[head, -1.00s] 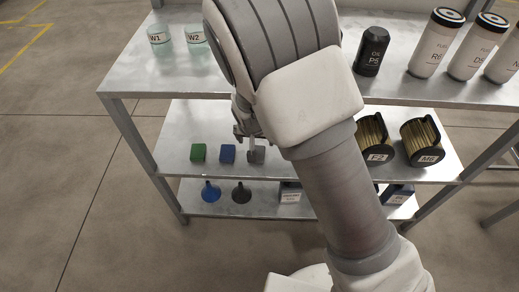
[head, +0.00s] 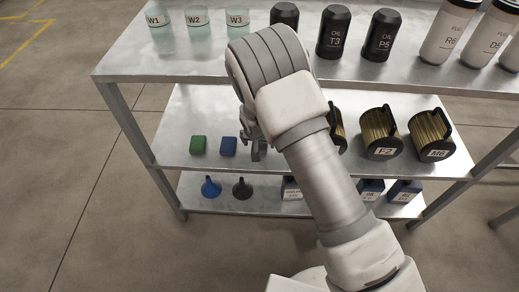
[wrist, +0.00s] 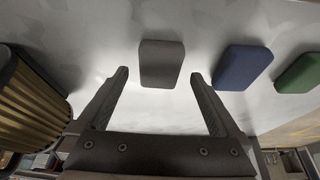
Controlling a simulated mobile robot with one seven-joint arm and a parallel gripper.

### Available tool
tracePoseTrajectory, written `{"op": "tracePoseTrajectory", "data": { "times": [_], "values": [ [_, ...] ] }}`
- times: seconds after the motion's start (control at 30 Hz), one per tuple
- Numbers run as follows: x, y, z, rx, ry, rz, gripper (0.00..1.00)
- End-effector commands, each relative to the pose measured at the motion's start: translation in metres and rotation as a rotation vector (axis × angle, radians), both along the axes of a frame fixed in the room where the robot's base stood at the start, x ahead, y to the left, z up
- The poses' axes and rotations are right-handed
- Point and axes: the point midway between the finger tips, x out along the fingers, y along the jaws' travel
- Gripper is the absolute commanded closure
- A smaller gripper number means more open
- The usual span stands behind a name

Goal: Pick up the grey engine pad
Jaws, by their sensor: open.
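The grey engine pad (wrist: 161,63) is a dark grey rounded block lying on the shelf in the wrist view. It shows between and partly ahead of the two fingertips, with a gap on each side. My gripper (wrist: 159,76) is open and empty. How far the fingers reach down around the pad is unclear.
A blue pad (head: 228,146) and a green pad (head: 198,145) lie in the row to the left. Gold filters (head: 379,131) stand to the right; one (wrist: 30,98) is close in the wrist view. The upper shelf (head: 200,62) with jars and bottles overhangs behind my arm.

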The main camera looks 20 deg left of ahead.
Motion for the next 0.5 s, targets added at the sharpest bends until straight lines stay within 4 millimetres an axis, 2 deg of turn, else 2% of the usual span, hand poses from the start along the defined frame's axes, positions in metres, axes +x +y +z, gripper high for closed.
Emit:
{"op": "tracePoseTrajectory", "data": {
  "times": [0.03,0.1,0.37,0.5],
  "values": [
    [0.0022,-0.0006,-0.0097,-0.001,0.002,0.0,0.0],
    [0.0046,0.0002,-0.014,0.0,0.001,0.0,0.0],
    [0.0059,0.0006,-0.015,0.0,0.0,0.0,0.0],
    [0.0058,0.0005,-0.0149,0.0,0.0,0.0,0.22]
  ]
}}
